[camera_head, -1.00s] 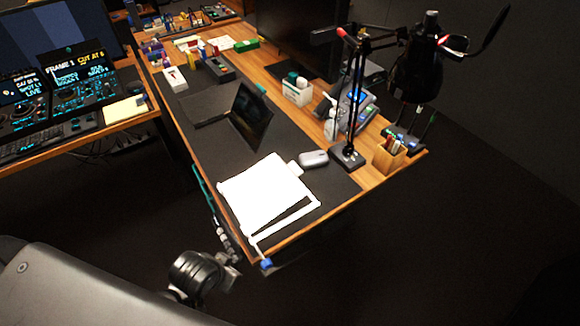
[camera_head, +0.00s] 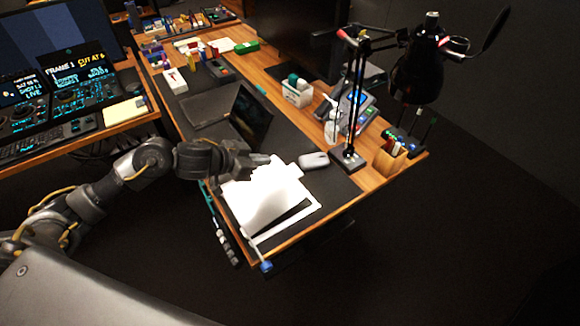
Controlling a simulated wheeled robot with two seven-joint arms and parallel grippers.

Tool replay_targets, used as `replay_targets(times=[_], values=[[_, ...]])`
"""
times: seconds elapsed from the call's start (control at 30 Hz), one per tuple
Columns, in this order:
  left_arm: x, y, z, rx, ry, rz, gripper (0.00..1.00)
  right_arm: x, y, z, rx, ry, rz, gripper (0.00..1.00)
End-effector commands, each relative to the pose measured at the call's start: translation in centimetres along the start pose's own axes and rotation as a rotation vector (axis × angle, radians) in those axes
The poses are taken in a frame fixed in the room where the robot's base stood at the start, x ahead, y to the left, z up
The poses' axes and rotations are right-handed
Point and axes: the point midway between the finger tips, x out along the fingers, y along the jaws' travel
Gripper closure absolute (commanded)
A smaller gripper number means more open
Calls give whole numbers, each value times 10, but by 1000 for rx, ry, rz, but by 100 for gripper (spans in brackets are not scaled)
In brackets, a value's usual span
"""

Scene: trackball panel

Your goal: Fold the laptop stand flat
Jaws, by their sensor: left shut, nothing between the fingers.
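A bright white, plate-like object with a white frame around its lower edge, apparently the laptop stand (camera_head: 262,202), is at the near end of the desk. A dark slot shows along its near right side; I cannot tell how far its plate is raised. My left gripper (camera_head: 262,160) is shut and empty at the far edge of the white object. It overlaps that edge in the picture; I cannot tell whether it touches. Just beyond stands an open dark laptop (camera_head: 250,112), its screen tilted up. My right gripper is not in view.
A grey mouse (camera_head: 314,161) lies right of the white object. A lamp base (camera_head: 347,158), a pen cup (camera_head: 389,160) and a white holder (camera_head: 297,92) line the desk's right side. Dark mat (camera_head: 330,186) is bare at the near right. A control console (camera_head: 70,90) stands left.

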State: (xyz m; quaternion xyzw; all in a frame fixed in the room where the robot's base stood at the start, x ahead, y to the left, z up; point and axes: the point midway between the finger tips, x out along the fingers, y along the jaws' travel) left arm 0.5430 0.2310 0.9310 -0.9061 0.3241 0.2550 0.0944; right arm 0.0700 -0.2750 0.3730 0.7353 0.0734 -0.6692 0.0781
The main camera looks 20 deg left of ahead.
Motion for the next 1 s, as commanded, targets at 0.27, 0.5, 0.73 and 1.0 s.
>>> replay_targets(times=[0.27, 0.5, 0.73, 1.0], values=[[6, -1, -1, -5, -3, 9, 100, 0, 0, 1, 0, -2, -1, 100], [46, -1, -2, -8, -2, 8, 100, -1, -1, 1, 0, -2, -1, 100], [93, 0, -2, -7, -2, 8, 100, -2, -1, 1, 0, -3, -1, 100], [121, 0, 21, -5, -5, 7, 100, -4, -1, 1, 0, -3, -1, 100]])
